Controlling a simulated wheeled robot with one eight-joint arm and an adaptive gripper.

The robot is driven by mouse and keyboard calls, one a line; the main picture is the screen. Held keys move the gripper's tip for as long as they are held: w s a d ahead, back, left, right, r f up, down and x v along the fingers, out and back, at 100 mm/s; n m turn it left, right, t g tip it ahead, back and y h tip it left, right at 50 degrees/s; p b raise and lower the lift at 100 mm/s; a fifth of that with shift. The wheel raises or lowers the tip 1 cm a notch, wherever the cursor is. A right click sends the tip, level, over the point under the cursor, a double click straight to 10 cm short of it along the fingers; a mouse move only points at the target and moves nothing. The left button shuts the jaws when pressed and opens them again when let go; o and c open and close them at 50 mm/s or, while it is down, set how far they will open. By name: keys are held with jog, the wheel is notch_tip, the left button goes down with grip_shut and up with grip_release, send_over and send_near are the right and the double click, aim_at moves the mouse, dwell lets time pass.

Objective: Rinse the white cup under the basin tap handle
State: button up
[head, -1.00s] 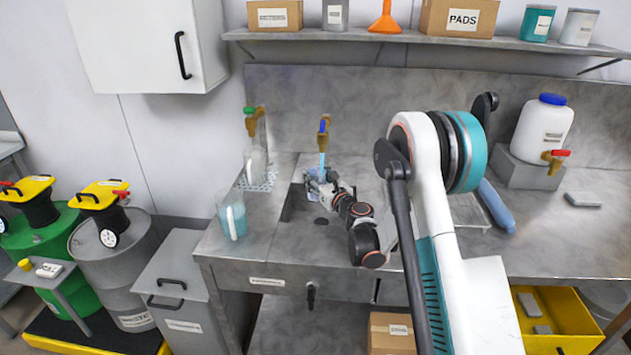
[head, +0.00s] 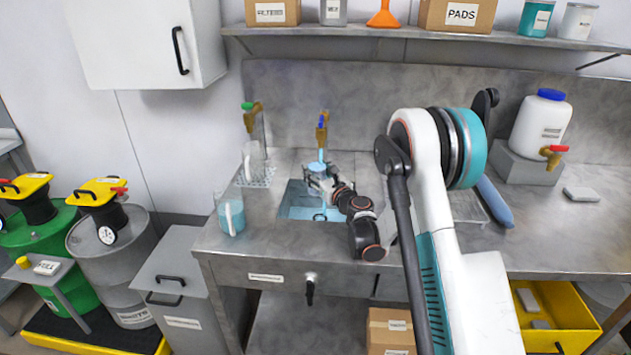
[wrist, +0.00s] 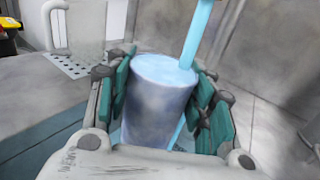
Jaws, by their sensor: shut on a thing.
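The white cup (wrist: 158,105) stands between the teal pads of my gripper (wrist: 162,92) in the wrist view, which is shut on it. The cup looks upright or slightly tilted and full to the rim with pale blue water. A blue stream (wrist: 197,35) falls into its top, and some water runs down beside it. In the head view my gripper (head: 322,182) is below the brass basin tap with the blue handle (head: 322,122), over the basin (head: 295,210). Blue water shows in the basin. The cup is mostly hidden there.
A jug with blue water (head: 231,216) stands on the counter left of the basin. A pale handled vessel (head: 252,165) stands on a perforated drainer (head: 262,178) under a green-handled tap (head: 252,115). A white canister (head: 542,125) with a red tap stands at the right.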

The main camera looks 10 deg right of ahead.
jog(key=shift+s+d, duration=0.15)
jog(key=shift+d, duration=0.25)
jog(key=shift+w+a+b, duration=0.25)
jog(key=shift+a+b, duration=0.1)
jog(key=shift+a, duration=0.25)
jog(key=shift+s+d, duration=0.15)
jog(key=shift+d, duration=0.2)
dwell(0.3)
jog(key=shift+s+d, duration=0.1)
jog(key=shift+d, duration=0.15)
jog(key=shift+w+a+b, duration=0.25)
jog(key=shift+a+b, duration=0.2)
jog(key=shift+a, duration=0.15)
dwell(0.4)
jog(key=s+a+b, duration=0.2)
jog(key=s+a, duration=0.1)
jog(key=s, duration=0.4)
jog(key=shift+s, duration=0.2)
dwell(0.8)
dwell(0.8)
dwell(0.4)
